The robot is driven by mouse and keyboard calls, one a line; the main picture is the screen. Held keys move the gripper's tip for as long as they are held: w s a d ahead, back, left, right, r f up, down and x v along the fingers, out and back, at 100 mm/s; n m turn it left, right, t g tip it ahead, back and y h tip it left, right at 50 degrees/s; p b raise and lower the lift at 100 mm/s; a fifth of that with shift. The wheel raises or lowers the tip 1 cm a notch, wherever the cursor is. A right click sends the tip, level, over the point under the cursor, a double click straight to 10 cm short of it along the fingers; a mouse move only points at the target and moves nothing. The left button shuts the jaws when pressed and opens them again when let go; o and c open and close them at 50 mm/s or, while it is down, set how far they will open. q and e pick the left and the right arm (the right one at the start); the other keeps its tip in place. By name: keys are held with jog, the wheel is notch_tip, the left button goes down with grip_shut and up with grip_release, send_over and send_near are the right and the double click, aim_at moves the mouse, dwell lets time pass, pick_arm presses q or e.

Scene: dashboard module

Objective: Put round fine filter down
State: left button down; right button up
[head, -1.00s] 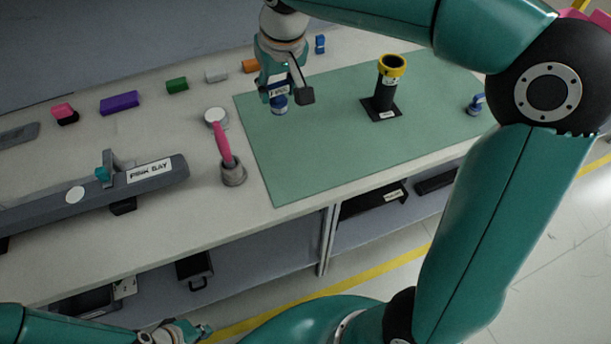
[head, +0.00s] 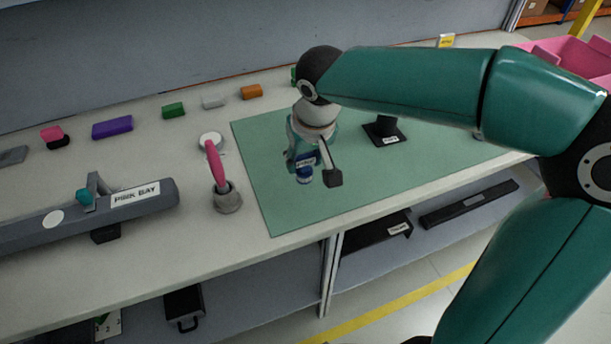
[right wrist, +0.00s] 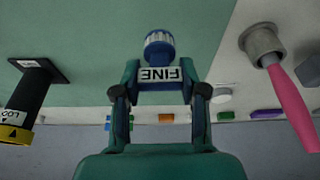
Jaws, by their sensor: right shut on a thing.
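In the right wrist view the gripper (right wrist: 160,82) has a finger on either side of the label. I cannot tell whether the filter touches the mat. My left gripper is out of view.
A black stand (head: 384,133) is on the mat to the right, its upper part hidden by my right arm. A pink-handled tool (head: 215,160) stands in a grey holder (head: 228,200) left of the mat. Coloured blocks line the back. The mat's front part is clear.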

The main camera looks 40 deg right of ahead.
aim_at(306, 170)
jog(key=shift+f+b, duration=0.3)
jog(key=shift+f, duration=2.05)
jog(key=o, duration=0.8)
jog(key=shift+f, duration=0.1)
jog(key=shift+r, duration=0.4)
jog(key=p+v, duration=0.1)
jog(key=v, duration=1)
jog(key=shift+s+r, duration=0.25)
